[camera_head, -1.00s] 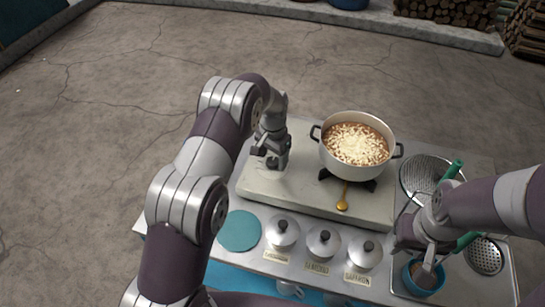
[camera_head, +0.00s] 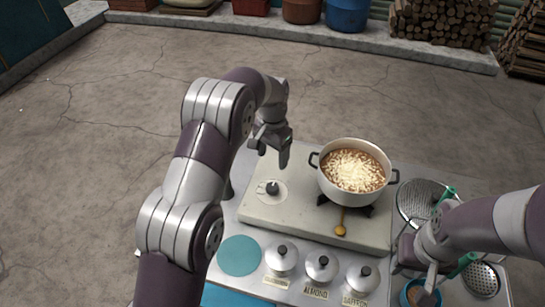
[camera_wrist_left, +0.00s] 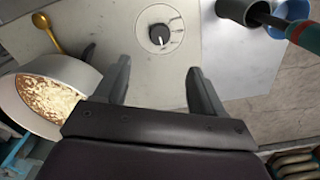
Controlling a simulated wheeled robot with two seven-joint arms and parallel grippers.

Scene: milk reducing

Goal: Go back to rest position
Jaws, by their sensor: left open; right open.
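My left gripper (camera_head: 270,150) is raised above the left part of the stove (camera_head: 290,217), near the control knob (camera_head: 271,188) and apart from it. In the left wrist view its two fingers (camera_wrist_left: 158,85) are spread with nothing between them, and the knob (camera_wrist_left: 160,35) lies beyond them. A white pot (camera_head: 352,187) with a pale, lumpy topping over brown contents stands on the burner. My right gripper (camera_head: 424,275) is low at the right, over a small blue cup (camera_head: 409,297); its fingertips are hard to make out.
Lidded jars (camera_head: 281,258) with labels stand along the front, next to a round teal mat (camera_head: 239,255). A golden spoon (camera_head: 341,229) lies before the pot. Strainers (camera_head: 416,202) lie at the right. The floor behind is clear.

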